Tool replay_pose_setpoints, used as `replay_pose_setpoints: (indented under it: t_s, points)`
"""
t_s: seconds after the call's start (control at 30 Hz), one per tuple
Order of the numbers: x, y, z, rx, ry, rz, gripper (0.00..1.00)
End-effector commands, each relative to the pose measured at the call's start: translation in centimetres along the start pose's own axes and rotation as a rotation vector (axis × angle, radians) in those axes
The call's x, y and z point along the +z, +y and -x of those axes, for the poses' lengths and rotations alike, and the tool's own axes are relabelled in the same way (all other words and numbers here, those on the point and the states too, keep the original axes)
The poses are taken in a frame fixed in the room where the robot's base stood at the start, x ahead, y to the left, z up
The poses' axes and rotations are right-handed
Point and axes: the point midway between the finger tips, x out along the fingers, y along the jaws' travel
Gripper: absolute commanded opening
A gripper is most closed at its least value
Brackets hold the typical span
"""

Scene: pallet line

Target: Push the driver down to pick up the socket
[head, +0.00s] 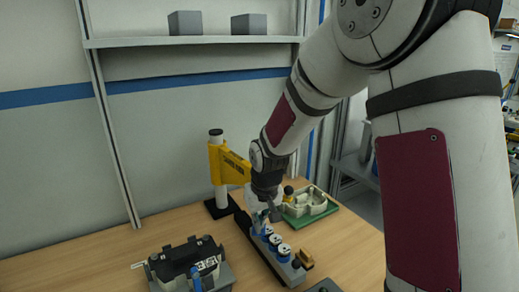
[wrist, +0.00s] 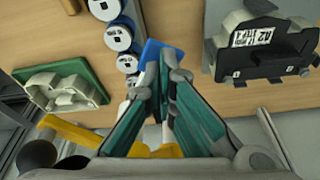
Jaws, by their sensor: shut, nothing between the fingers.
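A yellow tool arm (head: 234,165), which I take to be the driver, sits on a white post with a black base at the back of the table. Several blue cylinders with white tops (head: 275,241), perhaps the sockets, stand in a row on a dark rack (head: 262,257). They also show in the wrist view (wrist: 118,38). My gripper (wrist: 160,58) is shut and empty; in the head view it (head: 266,207) points down by the far end of the row. A blue piece (wrist: 168,46) lies right at the fingertips; contact is unclear. Yellow parts (wrist: 75,130) show behind my fingers. The driver's tip is hidden.
A black case on a grey tray (head: 190,265) stands front left; it also shows in the wrist view (wrist: 262,45). A green tray with a pale part (head: 309,204) lies right of the row. An orange-brown piece (head: 304,259) lies by the near end.

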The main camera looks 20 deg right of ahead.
Motion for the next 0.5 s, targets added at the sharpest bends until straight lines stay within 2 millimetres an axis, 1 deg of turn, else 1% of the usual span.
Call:
replay_pose_setpoints:
  t_s: [0.5]
  points:
    - [0.6, 0.0, -2.0, 0.000, -0.004, 0.000, 0.00]
